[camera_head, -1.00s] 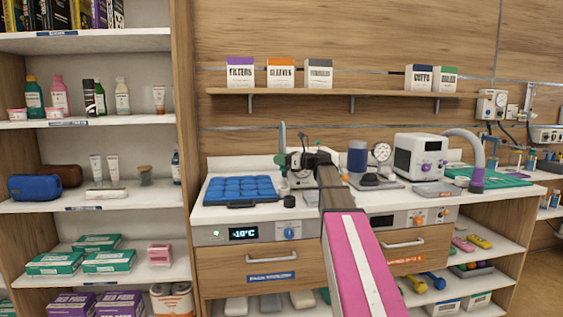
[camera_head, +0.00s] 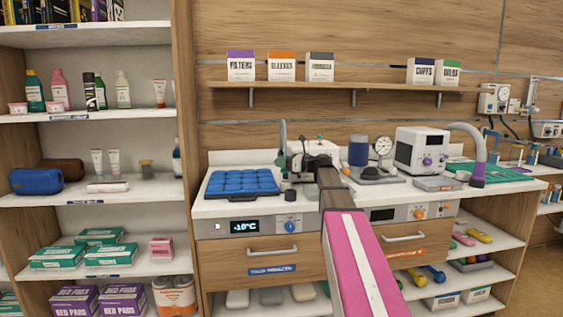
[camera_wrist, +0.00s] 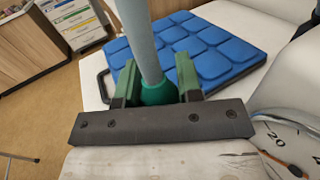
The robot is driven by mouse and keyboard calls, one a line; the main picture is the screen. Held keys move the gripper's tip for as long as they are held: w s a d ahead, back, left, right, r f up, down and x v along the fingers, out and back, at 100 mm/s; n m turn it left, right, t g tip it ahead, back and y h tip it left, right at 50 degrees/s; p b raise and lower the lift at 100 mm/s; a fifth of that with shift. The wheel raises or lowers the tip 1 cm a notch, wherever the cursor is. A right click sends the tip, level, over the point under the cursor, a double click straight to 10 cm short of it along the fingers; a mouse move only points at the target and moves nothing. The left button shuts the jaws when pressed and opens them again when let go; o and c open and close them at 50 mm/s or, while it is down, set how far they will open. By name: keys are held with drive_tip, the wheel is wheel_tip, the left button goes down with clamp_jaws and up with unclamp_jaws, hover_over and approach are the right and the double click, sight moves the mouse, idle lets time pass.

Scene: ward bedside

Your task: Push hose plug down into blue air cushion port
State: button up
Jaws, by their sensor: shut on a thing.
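The blue air cushion (camera_head: 240,182) lies on the left of the white counter, with a dark handle loop at its edge. It also fills the upper part of the wrist view (camera_wrist: 200,45). My gripper (camera_wrist: 158,88) is shut on the green collar of the hose plug (camera_wrist: 160,92), with a grey-blue hose (camera_wrist: 140,35) rising from it. In the head view my gripper (camera_head: 295,172) is just right of the cushion. The plug's lower end and the cushion port are hidden, so I cannot tell whether they touch.
To the right stand a dark blue canister (camera_head: 358,151), a pressure gauge (camera_head: 382,146) and a white box device (camera_head: 421,150). A wall shelf (camera_head: 345,88) with cartons is above. A control panel (camera_head: 262,226) fronts the counter.

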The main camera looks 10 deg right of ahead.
sight(282, 170)
drive_tip(key=shift+f, duration=1.9)
idle(0.6)
drive_tip(key=o, duration=1)
drive_tip(key=v, duration=1)
drive_tip(key=shift+s+d, duration=0.2)
drive_tip(key=shift+d, duration=0.15)
